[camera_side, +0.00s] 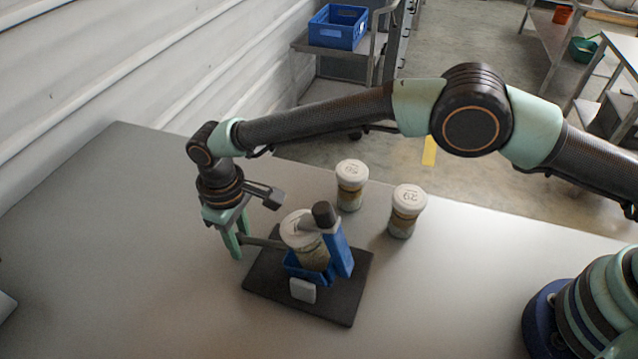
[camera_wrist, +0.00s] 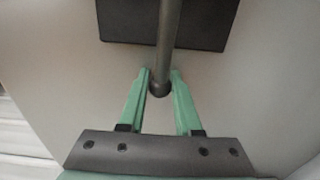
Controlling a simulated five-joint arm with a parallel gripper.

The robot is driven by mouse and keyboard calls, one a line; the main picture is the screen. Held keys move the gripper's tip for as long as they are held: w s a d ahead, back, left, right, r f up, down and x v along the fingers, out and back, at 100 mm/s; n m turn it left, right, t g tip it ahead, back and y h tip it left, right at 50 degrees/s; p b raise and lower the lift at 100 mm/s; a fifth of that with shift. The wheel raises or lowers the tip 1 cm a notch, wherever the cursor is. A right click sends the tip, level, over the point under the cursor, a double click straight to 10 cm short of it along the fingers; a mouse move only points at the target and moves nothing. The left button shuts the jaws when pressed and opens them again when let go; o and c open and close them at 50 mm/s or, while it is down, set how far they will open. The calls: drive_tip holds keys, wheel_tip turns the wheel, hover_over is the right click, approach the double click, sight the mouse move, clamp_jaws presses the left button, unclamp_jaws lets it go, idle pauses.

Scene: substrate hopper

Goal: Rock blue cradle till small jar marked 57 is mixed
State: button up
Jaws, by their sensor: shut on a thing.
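The blue cradle (camera_side: 341,252) stands on a dark base plate (camera_side: 335,309) on the table. A jar with a pale lid (camera_side: 297,226) sits tilted in the cradle. Its marking is too unclear to read. A grey handle bar (camera_side: 262,242) runs from the cradle to the left. My gripper (camera_side: 238,240) is at the bar's left end, with green fingers pointing down. In the wrist view, the two green fingertips (camera_wrist: 160,84) are shut around the bar's rounded dark end (camera_wrist: 160,89). The bar (camera_wrist: 168,40) runs away toward the dark plate.
Two more lidded jars stand behind the cradle, one marked 29 (camera_side: 406,212) and one with an unclear mark (camera_side: 351,185). A small white block (camera_side: 303,291) is at the cradle's front. A blue crate (camera_side: 338,27) is on a far shelf.

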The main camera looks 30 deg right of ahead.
drive_tip(key=shift+a+r, duration=0.1)
drive_tip(key=shift+r, duration=2.35)
drive_tip(key=o, duration=0.7)
wheel_tip(320, 180, up, 7)
drive_tip(key=shift+f, duration=0.1)
